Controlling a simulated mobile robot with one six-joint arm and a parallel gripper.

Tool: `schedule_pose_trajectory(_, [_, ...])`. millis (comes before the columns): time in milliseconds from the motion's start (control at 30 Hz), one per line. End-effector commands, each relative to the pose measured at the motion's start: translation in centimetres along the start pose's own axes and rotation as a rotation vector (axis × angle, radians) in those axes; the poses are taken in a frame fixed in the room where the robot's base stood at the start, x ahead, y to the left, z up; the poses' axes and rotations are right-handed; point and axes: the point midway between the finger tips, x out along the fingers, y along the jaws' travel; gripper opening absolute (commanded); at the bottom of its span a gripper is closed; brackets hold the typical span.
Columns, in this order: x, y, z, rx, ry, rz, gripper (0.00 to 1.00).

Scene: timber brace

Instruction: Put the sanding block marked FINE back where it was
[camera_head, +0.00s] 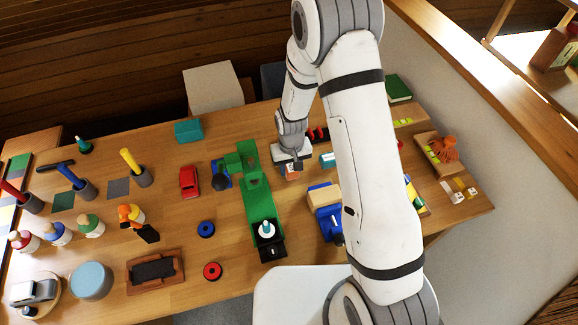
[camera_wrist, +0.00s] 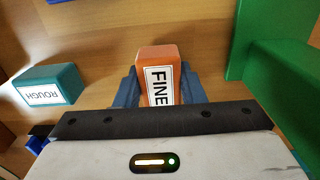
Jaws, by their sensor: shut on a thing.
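The sanding block marked FINE is orange with a white label; it sits between my fingers in the wrist view (camera_wrist: 159,60) and shows just below my gripper in the head view (camera_head: 292,174). My gripper (camera_wrist: 158,88) is shut on it, one blue-grey finger on each side. I cannot tell whether the block touches the table. A teal block marked ROUGH (camera_wrist: 48,86) lies apart to the left in the wrist view; in the head view a teal block (camera_head: 328,160) is right of my gripper.
A long green part (camera_head: 259,205) stands close left of my gripper in the head view; green walls (camera_wrist: 247,40) rise at right in the wrist view. A blue tool with a wooden block (camera_head: 323,196) lies below right. A red car (camera_head: 189,181) stands farther left.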

Motion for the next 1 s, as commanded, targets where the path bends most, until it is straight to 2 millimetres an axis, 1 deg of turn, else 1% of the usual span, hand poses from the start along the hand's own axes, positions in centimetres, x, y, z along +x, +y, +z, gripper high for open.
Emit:
schedule_pose_trajectory(267, [0.26,-0.03,-0.02,-0.001,0.001,0.0,0.11])
schedule_pose_trajectory(400, [0.74,-0.05,-0.01,-0.001,0.001,0.0,0.11])
schedule_pose_trajectory(433, [0.61,-0.05,-0.02,-0.001,0.001,0.0,0.37])
schedule_pose_trajectory(600, [0.54,-0.07,0.0,-0.001,0.001,0.0,0.51])
schedule_pose_trajectory(700, [0.54,-0.08,0.0,-0.002,0.001,0.0,0.58])
schedule_pose_trajectory(900, [0.5,-0.1,0.0,-0.002,0.001,0.0,0.58])
schedule_pose_trajectory(1000, [0.1,-0.11,-0.01,-0.002,0.001,0.0,0.58])
